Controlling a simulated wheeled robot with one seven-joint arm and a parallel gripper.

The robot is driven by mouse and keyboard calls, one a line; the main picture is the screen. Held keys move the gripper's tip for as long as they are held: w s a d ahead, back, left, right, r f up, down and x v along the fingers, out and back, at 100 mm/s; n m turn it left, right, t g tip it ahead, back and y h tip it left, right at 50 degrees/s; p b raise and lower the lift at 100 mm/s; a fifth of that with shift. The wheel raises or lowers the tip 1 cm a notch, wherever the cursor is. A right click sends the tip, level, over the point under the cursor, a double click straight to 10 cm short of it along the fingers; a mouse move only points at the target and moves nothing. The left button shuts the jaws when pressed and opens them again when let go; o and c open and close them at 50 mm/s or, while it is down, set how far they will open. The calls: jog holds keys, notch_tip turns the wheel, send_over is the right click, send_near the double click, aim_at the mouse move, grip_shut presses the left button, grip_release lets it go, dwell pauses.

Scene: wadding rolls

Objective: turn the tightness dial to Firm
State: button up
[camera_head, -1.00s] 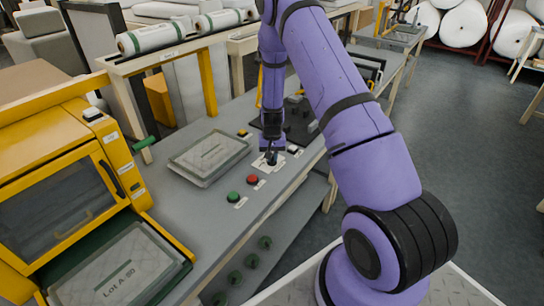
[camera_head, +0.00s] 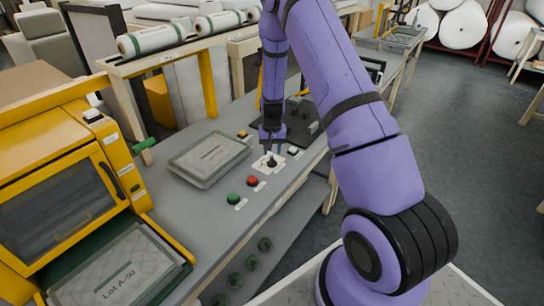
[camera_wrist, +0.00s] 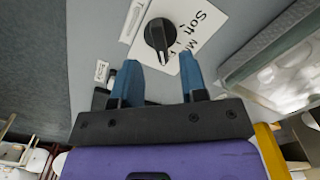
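The tightness dial (camera_wrist: 160,36) is a round black knob with a ridge, on a white label plate (camera_wrist: 207,22) on the grey bench. "Soft" and the start of a word with "M" can be read in the wrist view; the rest of the lettering is hidden. The ridge's narrow end points down the wrist picture, towards my gripper; I cannot tell which word it marks. The dial also shows in the head view (camera_head: 271,163). My gripper (camera_wrist: 159,63) is open and empty. Its two blue fingers are apart, above and beside the dial, not around it.
A red button (camera_head: 252,181) and a green button (camera_head: 233,198) stand near the dial. A clear-lidded tray (camera_head: 208,159) lies left of it. A yellow machine (camera_head: 128,172) stands at the left, with a tray marked "Lot A-50" (camera_head: 120,272) in front.

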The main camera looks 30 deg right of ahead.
notch_tip(320, 180, up, 7)
jog(key=shift+f, duration=0.15)
dwell(0.6)
notch_tip(320, 180, up, 15)
jog(key=n+t, duration=0.1)
send_over(272, 158)
jog(key=s+a, duration=0.4)
jog(key=a, duration=0.1)
jog(key=s+a+r+n+t, duration=0.2)
jog(key=s+a+r, duration=0.3)
jog(key=s+r, duration=0.45)
jog(key=s+a+r+n, duration=0.1)
jog(key=s+r, duration=0.2)
jog(key=s, duration=0.4)
jog(key=s+a+r+n+t, duration=0.1)
jog(key=s+a+r, duration=0.1)
jog(key=s+r, duration=0.2)
jog(key=s+a+r+n+t, duration=0.1)
jog(key=s+a+r, duration=0.1)
jog(key=s, duration=0.8)
jog(key=shift+a+r, duration=0.25)
jog(key=shift+r, duration=0.5)
jog(key=shift+w, duration=0.1)
